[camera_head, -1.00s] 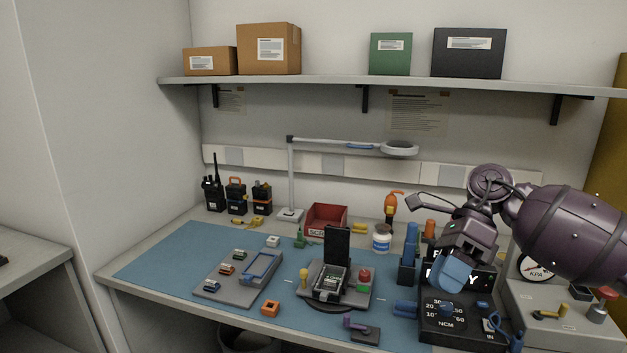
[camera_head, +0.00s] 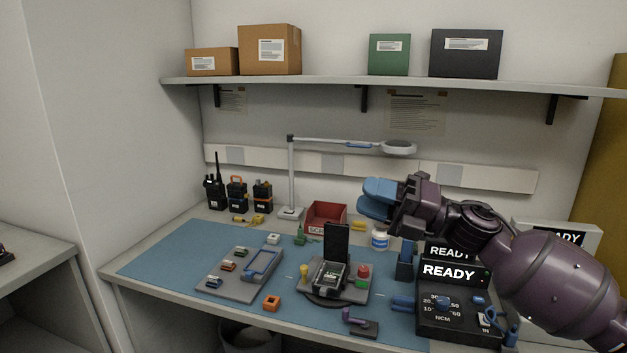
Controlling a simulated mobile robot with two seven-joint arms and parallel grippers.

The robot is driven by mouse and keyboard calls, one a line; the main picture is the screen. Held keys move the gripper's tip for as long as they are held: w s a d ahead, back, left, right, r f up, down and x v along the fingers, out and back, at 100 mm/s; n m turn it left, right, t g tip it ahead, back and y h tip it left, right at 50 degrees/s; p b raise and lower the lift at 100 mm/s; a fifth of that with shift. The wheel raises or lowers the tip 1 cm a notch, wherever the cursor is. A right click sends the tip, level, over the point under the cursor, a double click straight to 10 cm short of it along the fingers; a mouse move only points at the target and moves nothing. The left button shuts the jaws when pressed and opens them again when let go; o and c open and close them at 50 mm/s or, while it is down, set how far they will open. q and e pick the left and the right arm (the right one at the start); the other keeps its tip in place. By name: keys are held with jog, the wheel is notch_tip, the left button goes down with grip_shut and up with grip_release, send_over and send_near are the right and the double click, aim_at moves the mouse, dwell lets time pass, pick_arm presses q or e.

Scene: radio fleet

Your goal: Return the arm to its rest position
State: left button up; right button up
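My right gripper (camera_head: 372,200) has blue fingers and points left, raised above the back right part of the workbench. Its fingers look close together, one above the other, and I cannot tell whether a gap lies between them. I see nothing held in it. My purple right arm comes in from the lower right and covers the right end of the bench. My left gripper is not in view.
Below the gripper stand a white jar (camera_head: 380,240), a red bin (camera_head: 326,217) and a black tester (camera_head: 450,318) reading READY. A lamp (camera_head: 292,180) stands left of it. A grey fixture (camera_head: 318,290) and tray (camera_head: 238,285) lie on the blue mat (camera_head: 165,255).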

jog(key=s+d+f+m+t+h, duration=0.2)
jog(key=d+f+m+t+h, duration=0.25)
jog(key=f+m, duration=0.5)
jog(key=s+d+f+m+t+h, duration=0.1)
jog(key=d+f+m+t+h, duration=0.25)
jog(key=f+m+h, duration=0.4)
jog(key=s+d+f+m+t+h, duration=0.25)
jog(key=f+m+t, duration=0.25)
jog(key=f+m, duration=0.55)
jog(key=s+d+f+m+g+h, duration=0.2)
jog(key=s+f+m, duration=0.1)
jog(key=s+f, duration=0.3)
jog(key=s+d+f+m+g+h+p, duration=0.1)
jog(key=s+d+f+m+g, duration=0.1)
jog(key=s+f, duration=0.4)
jog(key=s+d+f+m+g+h, duration=0.2)
jog(key=s+f, duration=0.4)
jog(key=s, duration=0.8)
jog(key=d+m, duration=0.1)
jog(key=m, duration=0.1)
jog(key=shift+m+h, duration=0.35)
jog(key=shift+d, duration=0.1)
